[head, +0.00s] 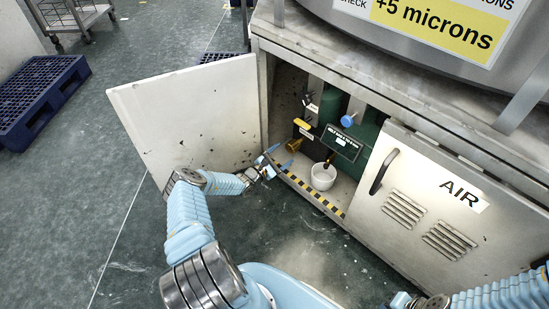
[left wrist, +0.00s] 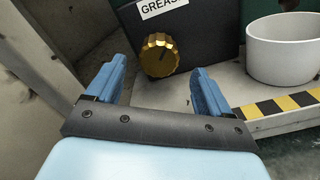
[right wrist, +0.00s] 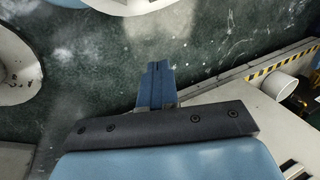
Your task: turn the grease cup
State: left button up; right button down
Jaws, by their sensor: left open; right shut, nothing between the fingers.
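The grease cup (left wrist: 159,56) is a brass, knurled round cap on a dark block under a label reading "GREASE". It also shows in the head view (head: 294,145), low inside the open cabinet. My left gripper (head: 279,158) is at the cabinet's opening, just in front of the cup. In the left wrist view its two blue fingers (left wrist: 157,85) are apart, with the cup beyond and between them and nothing held. My right gripper (right wrist: 156,85) is shut and empty, low over the floor at the lower right of the head view.
A white pot (head: 323,178) stands right of the grease cup, behind a yellow-black striped sill (head: 314,195). The open door (head: 185,120) is at left; the closed "AIR" door (head: 450,200) is at right. A blue valve knob (head: 348,120) sits above. Blue pallets (head: 38,95) lie far left.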

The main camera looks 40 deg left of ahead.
pick_arm(q)
jog(key=shift+s+a, duration=0.2)
jog(key=shift+s, duration=1)
jog(key=shift+s+a, duration=0.15)
jog(key=shift+s, duration=1)
pick_arm(e)
jog(key=shift+r, duration=0.4)
pick_arm(q)
jog(key=s+d+m+g+h+p, duration=0.15)
jog(key=d+m+g+h, duration=0.55)
jog(key=d, duration=1.3)
jog(key=s+d+m+g+h, duration=0.1)
jog(key=s+d+m+g, duration=0.6)
jog(key=d, duration=0.4)
jog(key=s+d+r+m+g+y+p, duration=0.1)
jog(key=s+r+m+g+y, duration=0.2)
jog(key=s+m, duration=0.45)
jog(key=s+d+r+m+y+p, duration=0.15)
jog(key=s+r+m+y, duration=0.35)
jog(key=s, duration=0.6)
notch_tip(320, 180, down, 16)
jog(key=h+b, duration=0.1)
jog(key=b, duration=1.6)
jog(key=shift+w+a+f+b, duration=0.2)
jog(key=shift+w+a+b, duration=0.15)
jog(key=shift+a, duration=0.1)
pick_arm(e)
notch_tip(320, 180, down, 14)
jog(key=shift+a, duration=0.3)
